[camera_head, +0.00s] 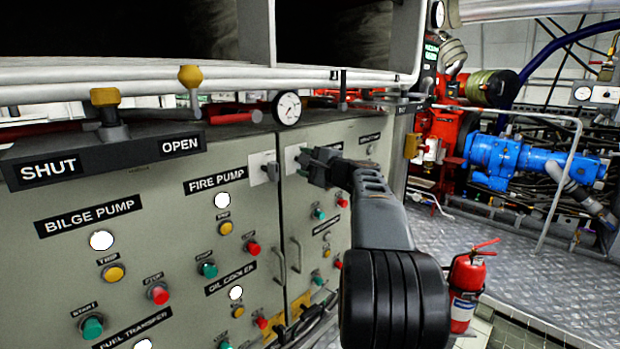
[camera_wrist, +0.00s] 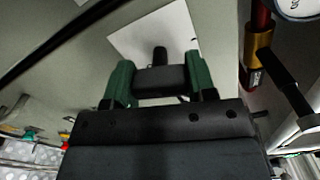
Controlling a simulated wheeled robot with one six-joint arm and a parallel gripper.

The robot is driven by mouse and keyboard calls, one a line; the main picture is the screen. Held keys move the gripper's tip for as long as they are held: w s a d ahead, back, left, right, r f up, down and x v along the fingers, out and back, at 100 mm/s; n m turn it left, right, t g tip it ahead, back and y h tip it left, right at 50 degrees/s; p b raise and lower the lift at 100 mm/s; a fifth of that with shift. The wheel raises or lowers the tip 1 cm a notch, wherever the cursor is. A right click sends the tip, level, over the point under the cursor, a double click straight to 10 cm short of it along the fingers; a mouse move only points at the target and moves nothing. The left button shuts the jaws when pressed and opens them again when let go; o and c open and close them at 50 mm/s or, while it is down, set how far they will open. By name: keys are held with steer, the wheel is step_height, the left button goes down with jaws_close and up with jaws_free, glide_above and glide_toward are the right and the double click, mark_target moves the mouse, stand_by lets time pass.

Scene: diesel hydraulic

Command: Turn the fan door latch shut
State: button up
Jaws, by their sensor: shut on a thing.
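The latch (camera_wrist: 160,54) is a small dark handle on a white plate (camera_wrist: 145,32) fixed to the grey cabinet front. In the wrist view, the green fingers of my gripper (camera_wrist: 159,80) stand on either side of its dark handle and are shut on it. In the head view, my gripper (camera_head: 314,163) reaches the white plate (camera_head: 292,157) beside the seam between two cabinet doors. The gripper hides most of the handle there, and I cannot tell its exact angle.
A similar latch plate (camera_head: 263,168) sits just left. A pressure gauge (camera_head: 287,108) and pipes run above the cabinet. Coloured buttons and door pulls cover the panels. A red fire extinguisher (camera_head: 464,290) stands on the floor at right, with open metal floor (camera_head: 440,240) behind it.

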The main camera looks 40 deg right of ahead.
steer(key=shift+n+b, duration=1.3)
steer(key=shift+b, duration=0.1)
steer(key=shift+n, duration=0.3)
steer(key=o, duration=0.9)
steer(key=shift+o, duration=0.2)
steer(key=s+d, duration=0.2)
steer(key=s, duration=1.1)
steer(key=shift+s+d+b, duration=0.25)
steer(key=shift+s+b, duration=0.1)
steer(key=shift+b, duration=0.1)
steer(key=s+d+b, duration=0.1)
steer(key=s, duration=0.6)
steer(key=shift+s+d, duration=0.2)
steer(key=shift+s, duration=0.2)
